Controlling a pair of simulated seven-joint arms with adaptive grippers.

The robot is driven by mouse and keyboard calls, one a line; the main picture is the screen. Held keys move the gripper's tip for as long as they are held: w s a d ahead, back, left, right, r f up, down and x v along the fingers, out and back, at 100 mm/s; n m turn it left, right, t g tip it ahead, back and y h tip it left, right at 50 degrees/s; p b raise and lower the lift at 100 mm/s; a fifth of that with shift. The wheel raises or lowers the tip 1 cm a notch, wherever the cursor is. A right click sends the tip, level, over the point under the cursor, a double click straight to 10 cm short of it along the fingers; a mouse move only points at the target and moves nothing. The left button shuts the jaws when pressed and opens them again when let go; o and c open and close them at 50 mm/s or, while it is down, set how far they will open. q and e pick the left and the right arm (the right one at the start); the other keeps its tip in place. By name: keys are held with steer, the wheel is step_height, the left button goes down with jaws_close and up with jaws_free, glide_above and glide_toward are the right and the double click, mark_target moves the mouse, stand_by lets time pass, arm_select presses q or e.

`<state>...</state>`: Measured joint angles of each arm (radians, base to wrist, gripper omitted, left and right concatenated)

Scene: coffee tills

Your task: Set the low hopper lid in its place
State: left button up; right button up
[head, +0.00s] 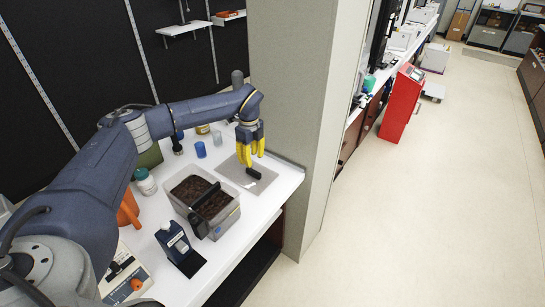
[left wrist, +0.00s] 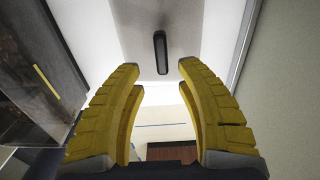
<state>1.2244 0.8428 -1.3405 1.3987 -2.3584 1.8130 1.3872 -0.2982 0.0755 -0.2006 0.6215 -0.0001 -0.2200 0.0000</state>
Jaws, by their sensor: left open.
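The low hopper lid (head: 234,173) looks like a flat grey see-through panel lying on the white counter, with a black bar handle (head: 254,173) on top. My left gripper (head: 250,158), with yellow fingers, points down just above the handle. It is open and empty. In the left wrist view the handle (left wrist: 160,52) shows ahead of the open fingertips, apart from them, with the lid (left wrist: 125,30) around it. The hopper (head: 227,218) is a clear box of dark beans with a black bar across it, left of the lid. My right gripper is not in view.
A dark blue device (head: 175,240) stands in front of the hopper. Blue cups (head: 200,149), a white jar (head: 145,181) and an orange object (head: 129,208) stand behind and left of it. A grey pillar (head: 290,90) rises close beside the lid.

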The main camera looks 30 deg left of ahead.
mark_target(253, 170)
arm_select(q)
steer(key=shift+w+d+f, duration=0.1)
steer(key=shift+d+f, duration=0.05)
steer(key=shift+f, duration=3.65)
steer(key=shift+r, duration=0.15)
steer(key=shift+c, duration=0.7)
jaws_close()
